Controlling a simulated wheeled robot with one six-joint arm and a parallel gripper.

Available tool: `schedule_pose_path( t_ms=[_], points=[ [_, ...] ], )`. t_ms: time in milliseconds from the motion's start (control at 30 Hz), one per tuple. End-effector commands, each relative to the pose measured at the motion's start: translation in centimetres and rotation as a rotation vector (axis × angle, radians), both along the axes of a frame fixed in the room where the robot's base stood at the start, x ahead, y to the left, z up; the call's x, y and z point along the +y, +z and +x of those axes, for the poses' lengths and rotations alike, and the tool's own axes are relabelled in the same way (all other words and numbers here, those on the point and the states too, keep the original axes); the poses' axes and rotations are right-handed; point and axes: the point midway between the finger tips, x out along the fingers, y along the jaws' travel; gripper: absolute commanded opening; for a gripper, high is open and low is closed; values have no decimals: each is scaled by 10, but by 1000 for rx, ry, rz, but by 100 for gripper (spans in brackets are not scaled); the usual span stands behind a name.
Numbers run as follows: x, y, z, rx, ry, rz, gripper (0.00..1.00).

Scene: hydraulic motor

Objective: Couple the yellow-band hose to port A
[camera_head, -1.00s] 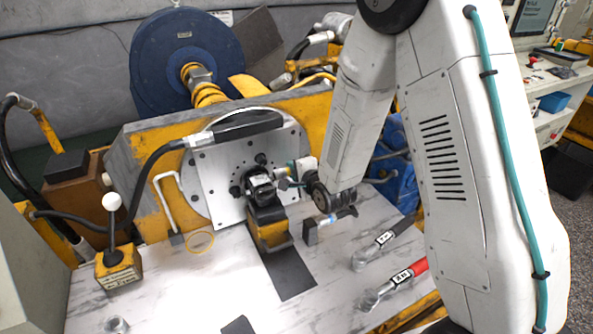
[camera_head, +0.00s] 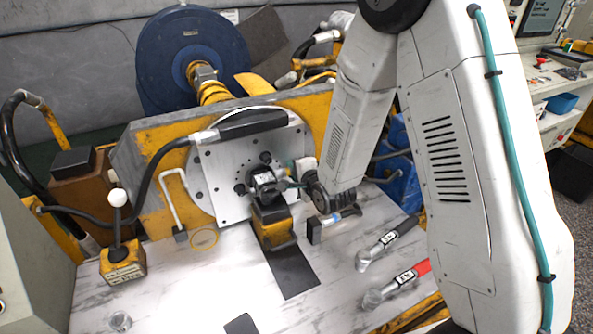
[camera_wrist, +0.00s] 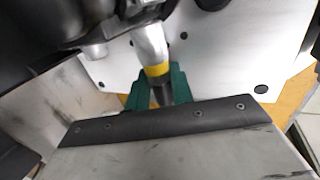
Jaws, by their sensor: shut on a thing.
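The yellow-band hose shows in the wrist view as a bent metal fitting (camera_wrist: 150,42), a yellow band (camera_wrist: 158,70) and a dark end piece (camera_wrist: 162,93). My gripper (camera_wrist: 160,90) is shut on it, with green fingers on both sides of the dark part just below the band. The fitting runs up toward dark motor parts at the top; I cannot tell whether it touches a port. In the head view the dark motor (camera_head: 264,184) stands before a pale round-holed plate (camera_head: 222,172). My gripper (camera_head: 297,184) is close at its right, partly hidden. No port A label is readable.
A yellow block (camera_head: 274,232) supports the motor. A dark small stand (camera_head: 316,230) is below my gripper. A white-knobbed lever box (camera_head: 122,265) stands left.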

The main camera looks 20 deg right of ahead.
Motion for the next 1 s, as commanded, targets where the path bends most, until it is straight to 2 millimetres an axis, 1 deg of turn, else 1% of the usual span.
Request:
schedule_pose_path(
  t_ms=[233,267,300,333,767,800,833,1000],
  points=[
    [3,2,1,-6,-5,1,0],
    [2,2,1,-6,-7,2,28],
    [2,2,2,-6,-7,2,40],
    [2,2,2,-7,-7,2,48],
    [3,6,4,-17,-6,4,48],
    [3,6,4,-16,-6,4,37],
    [3,6,4,-16,-6,4,35],
    [3,5,4,-15,-6,3,35]
  ],
)
